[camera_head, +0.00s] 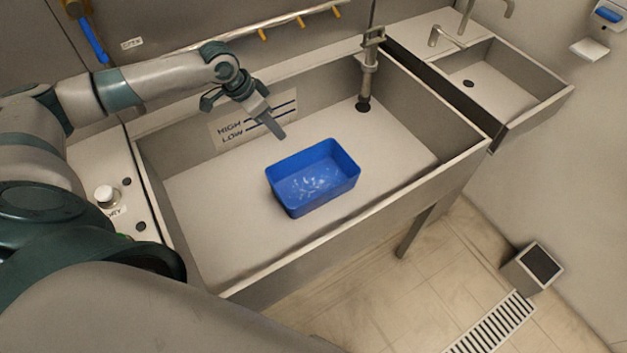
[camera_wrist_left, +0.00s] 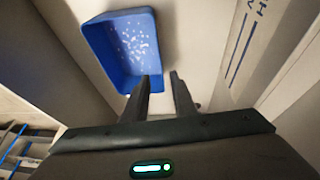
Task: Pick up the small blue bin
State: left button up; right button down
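The small blue bin (camera_head: 325,198) is an open rectangular box on the floor of the large grey sink basin. Its inside shows pale specks or glints. The bin also shows in the left wrist view (camera_wrist_left: 100,48), upper left, beyond the fingers. My left gripper (camera_head: 279,135) is inside the basin by the back wall, behind the bin and above it, pointing down. In the left wrist view its two fingers (camera_wrist_left: 162,80) are apart with nothing between them. One fingertip overlaps the bin's edge there, but contact cannot be told. My right gripper is not in view.
The basin's front wall (camera_head: 350,230) and back wall marked HIGH and LOW enclose the bin. A vertical pipe (camera_head: 368,70) stands at the back right corner of the basin. A smaller sink (camera_head: 530,110) adjoins on the right. Basin floor right of the bin is clear.

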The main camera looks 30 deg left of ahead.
pick_arm(q)
jog(key=p, duration=0.3)
send_over(300, 160)
jog(key=s+a, duration=0.2)
notch_tip(300, 160, down, 10)
jog(key=shift+w+d+f, duration=0.2)
jog(key=shift+w+f, duration=0.15)
jog(key=shift+w, duration=0.05)
jog(key=shift+w+d+f+p, duration=0.2)
jog(key=shift+f+p, duration=0.3)
jog(key=shift+f, duration=0.05)
jog(key=p+x, duration=0.1)
jog(key=x, duration=0.1)
jog(key=shift+w+d+f, duration=0.1)
jog(key=shift+f, duration=0.3)
jog(key=shift+w+d+f, duration=0.1)
jog(key=shift+w+f, duration=0.05)
jog(key=shift+f, duration=0.4)
jog(key=shift+c, duration=0.3)
grip_shut()
